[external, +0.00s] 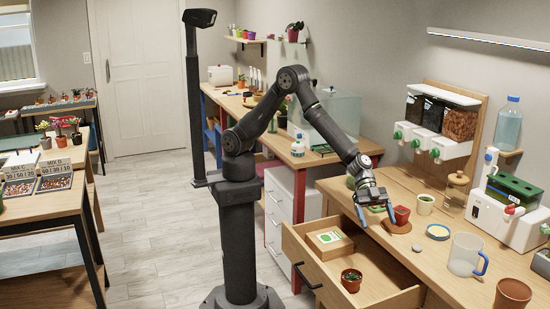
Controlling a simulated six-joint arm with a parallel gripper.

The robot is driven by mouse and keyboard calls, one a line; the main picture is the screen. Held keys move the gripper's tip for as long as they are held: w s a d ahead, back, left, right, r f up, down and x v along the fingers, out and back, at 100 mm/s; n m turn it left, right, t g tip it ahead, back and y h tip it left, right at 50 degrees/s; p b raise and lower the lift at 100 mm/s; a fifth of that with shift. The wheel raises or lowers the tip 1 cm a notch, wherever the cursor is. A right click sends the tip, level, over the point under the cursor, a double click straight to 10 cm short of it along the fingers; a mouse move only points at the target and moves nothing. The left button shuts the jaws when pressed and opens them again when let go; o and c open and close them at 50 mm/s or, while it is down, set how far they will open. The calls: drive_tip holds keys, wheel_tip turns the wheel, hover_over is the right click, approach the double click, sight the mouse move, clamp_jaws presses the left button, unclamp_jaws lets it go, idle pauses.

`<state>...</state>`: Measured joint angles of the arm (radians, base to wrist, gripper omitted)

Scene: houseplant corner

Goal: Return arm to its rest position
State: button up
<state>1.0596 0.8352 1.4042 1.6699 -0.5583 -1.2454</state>
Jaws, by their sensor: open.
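My arm reaches from its dark column over to the wooden workbench (420,254) at the right. My gripper (376,214) points down at the bench's front edge, just above or beside the back of the open drawer (378,302). Its two blue-tipped fingers are apart, with nothing visible between them. A small red pot (402,214) stands just right of the fingers by a terracotta saucer (398,228). I cannot tell whether the right fingertip touches the pot.
The pulled-out drawer holds a box with a green label (330,238) and a potted plant (351,280). A cream pot (425,204), a yellow-filled dish (438,232), a mug (466,254) and a terracotta pot (512,294) stand on the bench. Dispensers (430,130) hang behind.

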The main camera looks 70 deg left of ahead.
drive_tip(key=w+a+r+n+t, duration=0.4)
drive_tip(key=w+a+r, duration=0.2)
drive_tip(key=w+a, duration=0.55)
drive_tip(key=w+a+n+t+y, duration=0.1)
drive_tip(key=w+a+n+t, duration=0.25)
drive_tip(key=w+a, duration=1.15)
drive_tip(key=w+a+n+t+y, duration=0.1)
drive_tip(key=a+n+y, duration=0.1)
drive_tip(key=a, duration=1)
drive_tip(key=w+a+f+n+t+y, duration=0.1)
drive_tip(key=w+a+n+t+y, duration=0.1)
drive_tip(key=a, duration=1.1)
drive_tip(key=w+a+f+n+t+y, duration=0.1)
drive_tip(key=a+n, duration=0.3)
drive_tip(key=a, duration=0.8)
drive_tip(key=shift+w+a+f+t+y, duration=0.2)
drive_tip(key=shift+w+a+t+y, duration=0.15)
drive_tip(key=shift+w+t+y, duration=0.15)
drive_tip(key=shift+o, duration=0.4)
drive_tip(key=shift+n, duration=0.25)
drive_tip(key=shift+o, duration=1.1)
